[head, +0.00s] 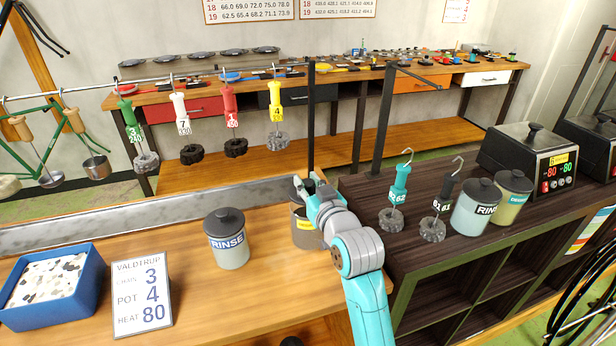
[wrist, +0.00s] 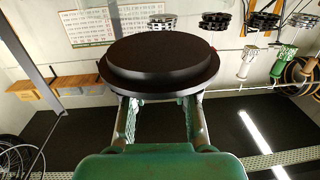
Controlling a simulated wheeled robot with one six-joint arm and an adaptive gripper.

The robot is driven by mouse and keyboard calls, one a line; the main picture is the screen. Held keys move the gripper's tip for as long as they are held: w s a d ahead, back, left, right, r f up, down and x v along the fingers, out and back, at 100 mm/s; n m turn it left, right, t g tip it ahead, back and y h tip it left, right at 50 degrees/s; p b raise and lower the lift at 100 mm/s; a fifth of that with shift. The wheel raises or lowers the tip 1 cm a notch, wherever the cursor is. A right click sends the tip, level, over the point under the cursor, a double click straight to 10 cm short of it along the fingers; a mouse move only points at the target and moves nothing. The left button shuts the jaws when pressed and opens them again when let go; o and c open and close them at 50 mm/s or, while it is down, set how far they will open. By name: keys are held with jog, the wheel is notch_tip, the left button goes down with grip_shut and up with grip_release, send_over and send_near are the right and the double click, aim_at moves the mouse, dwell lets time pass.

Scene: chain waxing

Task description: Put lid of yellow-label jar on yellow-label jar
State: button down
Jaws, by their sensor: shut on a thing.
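The yellow-label jar (head: 303,238) stands upright on the wooden bench in the head view, a grey-brown pot with a yellow label. My arm partly hides its right side and top. My gripper (head: 313,188) is just above the jar's mouth. In the wrist view, my gripper (wrist: 160,108) is shut on a round, dark, stepped lid (wrist: 160,62), with a finger at each side of its underside. In the head view only a small dark part of the lid shows by the fingertips. I cannot tell the exact gap between lid and jar.
A lidded RINSE jar (head: 229,244) stands left of the yellow-label jar. A sign (head: 141,296) and a blue bin (head: 52,287) are farther left. A dark post (head: 311,120) rises behind my gripper. The dark shelf on the right holds lidded jars (head: 474,207) and teal-handled tool (head: 399,190).

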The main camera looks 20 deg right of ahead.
aim_at(308, 223)
jog(key=shift+f, duration=1.7)
jog(key=c, duration=0.8)
grip_release()
